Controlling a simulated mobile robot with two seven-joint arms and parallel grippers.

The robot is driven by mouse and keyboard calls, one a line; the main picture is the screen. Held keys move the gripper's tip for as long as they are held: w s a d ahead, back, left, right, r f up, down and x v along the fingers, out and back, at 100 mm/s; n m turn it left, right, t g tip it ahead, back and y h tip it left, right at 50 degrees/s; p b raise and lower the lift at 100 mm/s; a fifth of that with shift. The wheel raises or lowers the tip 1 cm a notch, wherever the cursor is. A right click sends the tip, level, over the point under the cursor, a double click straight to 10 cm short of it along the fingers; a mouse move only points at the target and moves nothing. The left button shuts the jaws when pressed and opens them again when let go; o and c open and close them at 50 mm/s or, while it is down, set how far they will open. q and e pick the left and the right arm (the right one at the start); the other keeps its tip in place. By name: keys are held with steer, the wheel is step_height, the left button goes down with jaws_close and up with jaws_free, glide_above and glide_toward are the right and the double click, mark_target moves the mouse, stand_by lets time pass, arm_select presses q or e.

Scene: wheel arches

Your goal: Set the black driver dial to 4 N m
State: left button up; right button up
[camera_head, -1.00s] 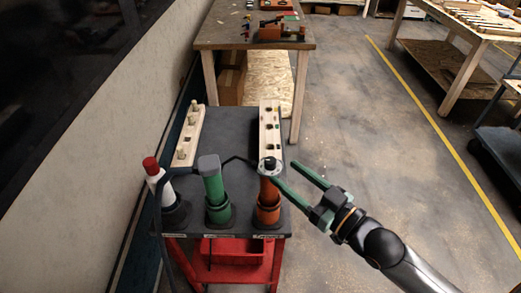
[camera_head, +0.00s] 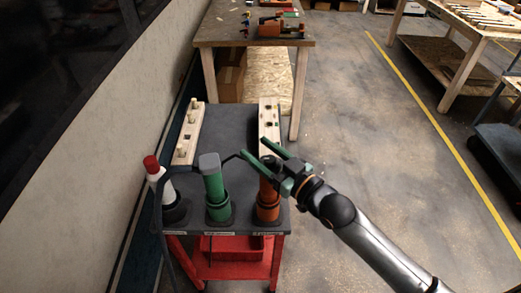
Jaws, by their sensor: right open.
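An orange driver (camera_head: 268,196) stands upright in a dark holder at the right front of the dark cart top. Its black dial (camera_head: 269,160) is at the upper end, mostly hidden by my right gripper (camera_head: 252,147). The green fingers of the right gripper reach in from the right, apart, one on the far side and one on the near side of the dial. I cannot tell whether they touch it. The dial's marks cannot be read. My left gripper is not in view.
A green driver (camera_head: 215,187) with a grey top and a white driver (camera_head: 157,176) with a red top stand to the left. Two pale wooden strips (camera_head: 188,133) (camera_head: 269,121) lie behind.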

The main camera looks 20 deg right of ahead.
jaws_close()
stand_by(0.3)
